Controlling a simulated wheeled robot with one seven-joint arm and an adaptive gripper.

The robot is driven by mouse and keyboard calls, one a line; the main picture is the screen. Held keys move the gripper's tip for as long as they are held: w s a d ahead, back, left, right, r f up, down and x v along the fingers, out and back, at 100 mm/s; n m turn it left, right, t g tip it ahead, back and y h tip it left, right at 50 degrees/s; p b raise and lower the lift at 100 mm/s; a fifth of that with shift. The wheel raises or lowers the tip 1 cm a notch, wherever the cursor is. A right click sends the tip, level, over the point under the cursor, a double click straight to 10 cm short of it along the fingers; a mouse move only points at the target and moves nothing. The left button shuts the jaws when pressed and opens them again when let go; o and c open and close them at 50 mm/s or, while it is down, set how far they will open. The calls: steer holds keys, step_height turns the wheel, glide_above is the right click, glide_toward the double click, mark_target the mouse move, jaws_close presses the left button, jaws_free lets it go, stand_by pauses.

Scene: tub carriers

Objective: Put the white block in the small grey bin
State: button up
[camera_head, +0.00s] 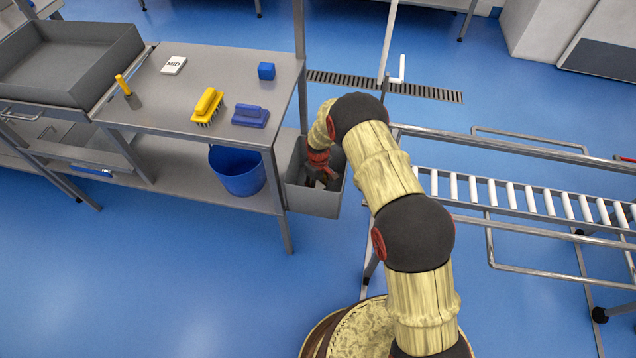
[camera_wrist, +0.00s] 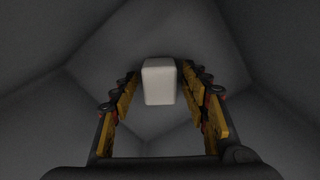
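The small grey bin (camera_head: 313,203) hangs at the right end of the bench, below the tabletop, in the head view. My gripper (camera_head: 322,180) reaches down into it, and its fingertips are partly hidden there. In the wrist view, the white block (camera_wrist: 159,82) is between the two fingers of my gripper (camera_wrist: 160,88), near their tips. The fingers stand apart, with a narrow dark gap on each side of the block. Grey bin walls (camera_wrist: 60,115) surround them. The block is not visible in the head view. Whether it touches the bin floor is unclear.
The bench top (camera_head: 150,105) holds a yellow brush (camera_head: 207,105), a blue brush (camera_head: 250,116), a blue cube (camera_head: 266,71) and a white label block (camera_head: 174,65). A blue bucket (camera_head: 237,172) stands on the lower shelf. A roller conveyor (camera_head: 520,200) is at right.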

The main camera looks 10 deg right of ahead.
steer(key=shift+o, duration=0.2)
step_height(320, 180, up, 12)
stand_by(0.6)
steer(key=s+d+r+m+t+p, duration=0.1)
steer(key=s+d+r, duration=0.15)
steer(key=r, duration=0.85)
steer(key=s+d+r+m+t+p, duration=0.1)
steer(key=s+r, duration=0.3)
steer(key=r, duration=0.7)
steer(key=s+d+r+m+t+p, duration=0.15)
steer(key=s+r, duration=0.25)
steer(key=r, duration=0.8)
steer(key=s+d+r+m+t+p, duration=0.1)
steer(key=s+d+r+m, duration=0.1)
steer(key=s+r, duration=0.5)
steer(key=s+d+r+m+t+p, duration=0.1)
steer(key=s+r, duration=0.6)
steer(key=s, duration=1.2)
steer(key=shift+s+d+m+p, duration=0.2)
steer(key=shift+d+m+p, duration=0.3)
steer(key=shift+d, duration=0.5)
steer(key=shift+c, duration=1)
